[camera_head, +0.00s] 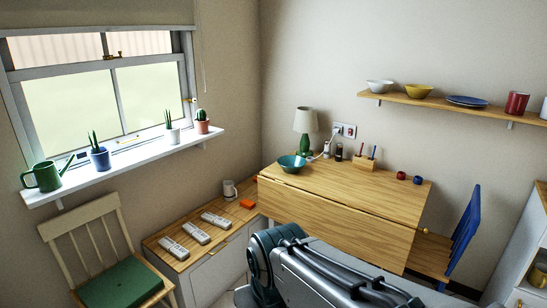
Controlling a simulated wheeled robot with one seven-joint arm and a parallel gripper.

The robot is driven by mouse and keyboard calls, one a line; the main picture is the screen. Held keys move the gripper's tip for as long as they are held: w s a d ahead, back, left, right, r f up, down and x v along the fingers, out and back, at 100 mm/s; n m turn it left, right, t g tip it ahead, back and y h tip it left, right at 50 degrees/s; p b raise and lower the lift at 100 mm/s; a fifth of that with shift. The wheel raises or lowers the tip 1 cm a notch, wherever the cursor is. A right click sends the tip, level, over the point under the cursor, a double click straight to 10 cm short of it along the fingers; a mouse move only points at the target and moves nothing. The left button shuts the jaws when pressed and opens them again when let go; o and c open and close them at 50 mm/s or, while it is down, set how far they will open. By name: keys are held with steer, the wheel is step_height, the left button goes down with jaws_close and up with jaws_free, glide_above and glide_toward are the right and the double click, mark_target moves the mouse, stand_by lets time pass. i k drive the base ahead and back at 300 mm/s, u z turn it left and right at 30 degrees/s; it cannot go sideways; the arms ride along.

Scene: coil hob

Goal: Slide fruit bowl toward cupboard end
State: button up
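A teal bowl (292,163), the only bowl on the table, sits upright near the left end of the wooden drop-leaf table (350,190). I cannot make out any fruit in it. It is close to a green lamp and the table's left edge. A low cupboard (222,270) with a wooden top stands left of the table, and a white cabinet (515,260) stands at the right edge of the view. My arm crosses the bottom middle, in front of the table. My gripper does not show.
A lamp (305,127), small bottles (338,151), a pen holder (365,163) and two small pots (409,178) line the table's back. Its middle is clear. A blue chair (466,228) stands right; a green-cushioned chair (120,285) stands left.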

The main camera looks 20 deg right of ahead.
mark_target(291, 163)
steer(key=u, duration=0.05)
steer(key=i, duration=1.6)
steer(key=z, duration=0.9)
steer(key=i, duration=1.35)
steer(key=z, duration=0.95)
steer(key=i, duration=0.2)
steer(key=z, duration=0.15)
